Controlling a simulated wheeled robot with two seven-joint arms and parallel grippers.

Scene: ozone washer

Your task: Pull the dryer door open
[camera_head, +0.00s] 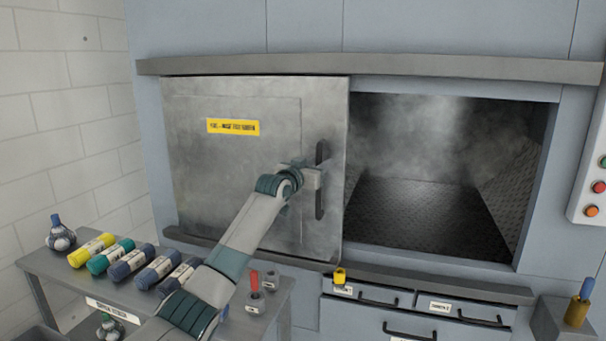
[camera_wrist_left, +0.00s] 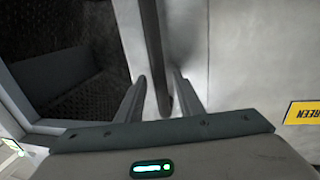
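The dryer door (camera_head: 235,170) is a grey metal panel with a yellow label. It covers the left part of the machine's opening, and the right part stands uncovered. Its dark upright handle (camera_head: 321,207) is near the door's right edge. My left gripper (camera_head: 314,180) is at the middle of the handle. In the left wrist view the handle (camera_wrist_left: 152,45) runs between the two fingers of my left gripper (camera_wrist_left: 160,88), with a gap showing on its left side. The fingers look open around it. My right gripper is in neither view.
The dark chamber (camera_head: 420,215) is steamy and looks empty. Rails (camera_head: 370,66) run above and below the door. A grey side table (camera_head: 60,275) with several colored rolls and bottles stands at lower left. Drawers (camera_head: 400,325) with handles are below, and a button panel (camera_head: 597,165) is at right.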

